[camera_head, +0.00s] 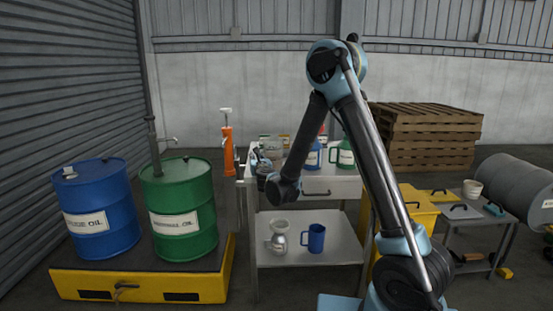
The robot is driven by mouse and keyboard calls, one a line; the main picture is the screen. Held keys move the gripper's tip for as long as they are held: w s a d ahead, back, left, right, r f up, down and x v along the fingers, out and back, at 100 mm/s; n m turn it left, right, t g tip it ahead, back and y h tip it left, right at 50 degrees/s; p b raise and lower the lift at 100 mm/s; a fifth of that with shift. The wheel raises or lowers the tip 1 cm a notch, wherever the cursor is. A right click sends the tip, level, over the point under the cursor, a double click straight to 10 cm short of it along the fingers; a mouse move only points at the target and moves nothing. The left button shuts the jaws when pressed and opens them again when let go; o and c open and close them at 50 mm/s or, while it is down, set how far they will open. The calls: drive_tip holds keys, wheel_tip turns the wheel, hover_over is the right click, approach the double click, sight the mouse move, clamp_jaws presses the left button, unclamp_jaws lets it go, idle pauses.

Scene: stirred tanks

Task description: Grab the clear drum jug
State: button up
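My arm reaches over a white cart (316,262) and its end points left, toward the cart's back left corner. My gripper (257,158) is small and dark here, and its fingers cannot be made out clearly. Close by on the cart top is a greyish, see-through-looking container (272,150), partly hidden by my wrist; it may be the clear drum jug, but I cannot tell. I cannot tell whether my gripper touches it. A grey jug with a wide mouth and a handle (279,240) stands on the lower shelf.
A blue jug (316,238) is on the lower shelf. Blue (313,157) and green (346,157) jugs stand on top, behind my arm. An orange pump (227,150) and green (183,210) and blue (98,210) drums are left. A yellow cabinet (419,207) is right.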

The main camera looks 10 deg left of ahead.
drive_tip(key=shift+w, duration=0.15)
clamp_jaws()
drive_tip(key=shift+r, duration=0.15)
